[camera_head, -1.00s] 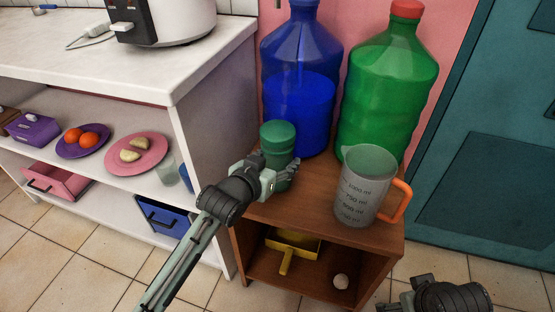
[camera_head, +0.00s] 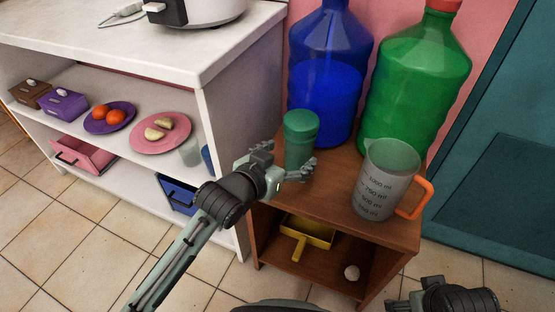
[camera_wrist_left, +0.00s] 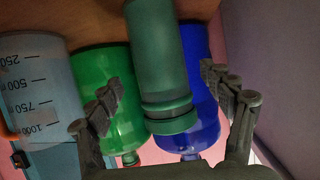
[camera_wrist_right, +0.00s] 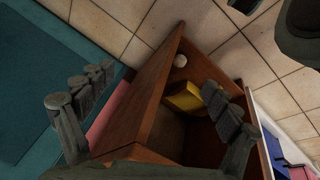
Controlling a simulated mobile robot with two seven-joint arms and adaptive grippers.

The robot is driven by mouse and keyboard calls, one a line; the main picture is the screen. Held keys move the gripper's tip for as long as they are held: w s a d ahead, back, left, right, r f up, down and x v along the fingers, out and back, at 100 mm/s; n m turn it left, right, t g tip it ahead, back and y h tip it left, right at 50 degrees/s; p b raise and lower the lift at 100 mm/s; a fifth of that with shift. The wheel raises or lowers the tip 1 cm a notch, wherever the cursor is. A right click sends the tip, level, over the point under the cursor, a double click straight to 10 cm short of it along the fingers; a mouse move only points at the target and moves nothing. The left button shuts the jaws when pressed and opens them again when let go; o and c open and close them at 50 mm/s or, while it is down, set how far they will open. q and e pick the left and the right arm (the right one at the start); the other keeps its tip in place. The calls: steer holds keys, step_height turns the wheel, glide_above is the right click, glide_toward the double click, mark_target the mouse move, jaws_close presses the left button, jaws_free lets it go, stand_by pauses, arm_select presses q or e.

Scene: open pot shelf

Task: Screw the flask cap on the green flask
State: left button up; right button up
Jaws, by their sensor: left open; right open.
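The green flask (camera_head: 299,152) stands upright on the small wooden shelf, with the green flask cap (camera_head: 301,121) on its top. I cannot tell whether the cap is screwed tight. My left gripper (camera_head: 284,164) is open at the near side of the flask, below the cap. In the left wrist view, the flask (camera_wrist_left: 155,50) and its cap (camera_wrist_left: 170,115) appear upside down between the spread, empty fingers. My right gripper (camera_wrist_right: 160,85) is open and empty, away from the flask; in the head view it shows at the bottom right.
A large blue bottle (camera_head: 325,85) and a large green bottle (camera_head: 415,90) stand behind the flask. A measuring jug (camera_head: 382,180) with an orange handle is to its right. A yellow dustpan-like item (camera_head: 308,232) and a pale ball (camera_head: 352,272) lie below. A white counter (camera_head: 235,50) is left.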

arm_select(q)
steer(key=v, duration=0.6)
steer(key=shift+s, duration=0.15)
arm_select(e)
steer(key=shift+x, duration=0.9)
arm_select(q)
steer(key=shift+a, duration=0.1)
arm_select(e)
steer(key=shift+a+r, duration=0.1)
steer(key=shift+a, duration=0.15)
